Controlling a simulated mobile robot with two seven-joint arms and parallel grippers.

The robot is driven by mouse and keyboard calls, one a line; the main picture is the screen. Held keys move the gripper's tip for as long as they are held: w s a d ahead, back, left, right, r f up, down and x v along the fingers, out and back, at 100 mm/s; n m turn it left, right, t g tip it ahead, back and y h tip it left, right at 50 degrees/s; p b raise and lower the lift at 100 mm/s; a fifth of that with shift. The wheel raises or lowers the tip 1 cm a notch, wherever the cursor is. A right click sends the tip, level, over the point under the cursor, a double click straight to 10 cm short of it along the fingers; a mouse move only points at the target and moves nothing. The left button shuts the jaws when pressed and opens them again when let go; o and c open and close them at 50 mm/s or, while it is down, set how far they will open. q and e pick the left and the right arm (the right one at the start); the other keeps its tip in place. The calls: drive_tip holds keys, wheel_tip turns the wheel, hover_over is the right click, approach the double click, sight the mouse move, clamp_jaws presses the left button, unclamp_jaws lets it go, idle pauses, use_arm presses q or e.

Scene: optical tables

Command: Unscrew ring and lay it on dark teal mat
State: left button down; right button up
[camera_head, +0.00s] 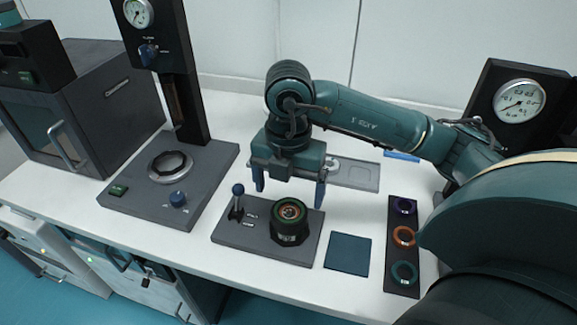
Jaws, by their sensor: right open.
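The ring that sits on a dark round holder (289,228) shows as a dark rim with a reddish and green centre (290,211). The holder stands on a dark grey base plate (262,250). The dark teal mat (348,254) lies flat and bare on the white table, just right of the base plate. My right gripper (290,194) is open, its two blue fingers pointing down. It hangs above and slightly behind the holder, and nothing shows between the fingers. My left gripper is not in view.
A knobbed lever (238,200) stands on the base plate's left. A black strip (402,275) with purple, orange and teal rings lies right of the mat. A gauge stand (215,160) and dark box (100,105) stand left. A grey tray (357,176) lies behind.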

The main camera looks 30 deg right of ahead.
sight(288, 212)
wheel_tip(288, 212, down, 7)
idle(0.3)
drive_tip(key=shift+c, duration=0.3)
